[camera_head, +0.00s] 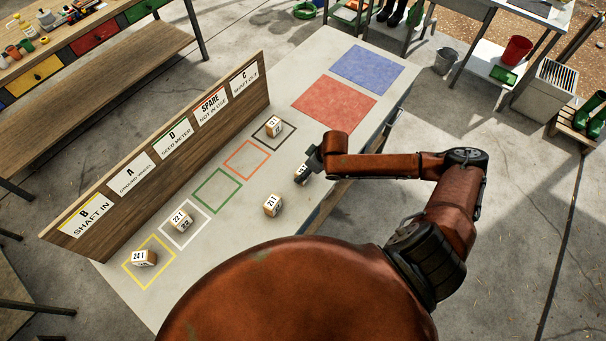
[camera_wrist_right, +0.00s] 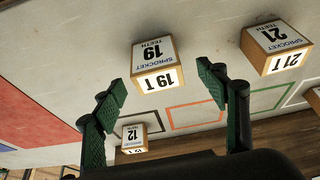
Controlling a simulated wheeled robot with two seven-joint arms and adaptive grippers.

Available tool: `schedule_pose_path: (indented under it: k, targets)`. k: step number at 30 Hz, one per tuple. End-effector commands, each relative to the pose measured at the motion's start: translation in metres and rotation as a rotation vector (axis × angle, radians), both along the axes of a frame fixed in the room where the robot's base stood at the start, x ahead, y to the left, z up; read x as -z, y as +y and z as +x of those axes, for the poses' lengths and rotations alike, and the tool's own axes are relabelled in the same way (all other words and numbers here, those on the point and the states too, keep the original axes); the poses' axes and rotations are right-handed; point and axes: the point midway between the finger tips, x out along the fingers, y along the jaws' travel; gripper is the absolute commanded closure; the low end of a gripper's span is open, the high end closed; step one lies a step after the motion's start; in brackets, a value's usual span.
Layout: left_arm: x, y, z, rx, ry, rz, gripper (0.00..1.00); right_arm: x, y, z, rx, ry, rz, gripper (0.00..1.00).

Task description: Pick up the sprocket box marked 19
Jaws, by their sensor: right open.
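The sprocket box marked 19 (camera_wrist_right: 152,52) is a small wooden block with white labels, resting on the table outside the coloured squares. In the head view the same box (camera_head: 300,177) is partly hidden by my right gripper (camera_head: 310,168). In the wrist view, my right gripper (camera_wrist_right: 165,84) is open, with its green-padded fingers spread to either side of the box's near face. The box lies just beyond the fingertips, and I see no contact. My left gripper is in neither view.
Box 21 (camera_head: 272,205) stands close by on the table (camera_head: 328,95). Box 12 (camera_head: 274,127) is in the black square, box 22 (camera_head: 182,221) in the white, box 24 (camera_head: 145,258) in the yellow. A wooden label board (camera_head: 262,88) runs behind the squares. Red and blue mats (camera_head: 334,101) are clear.

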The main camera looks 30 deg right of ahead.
Motion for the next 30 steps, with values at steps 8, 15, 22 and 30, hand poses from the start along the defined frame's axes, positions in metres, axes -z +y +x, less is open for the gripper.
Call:
schedule_pose_path:
  k: [8,15,22,30]
  targets:
    - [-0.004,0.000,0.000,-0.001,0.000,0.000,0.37,0.035,0.004,0.016,0.001,0.001,0.001,0.33]
    - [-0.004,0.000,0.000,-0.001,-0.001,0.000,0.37,0.040,0.004,0.018,-0.001,0.000,0.000,0.33]
    - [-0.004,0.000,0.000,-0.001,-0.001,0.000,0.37,0.040,0.004,0.018,-0.001,0.000,0.000,0.44]
    - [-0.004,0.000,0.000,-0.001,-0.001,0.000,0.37,0.040,0.004,0.017,0.000,0.001,0.000,0.63]
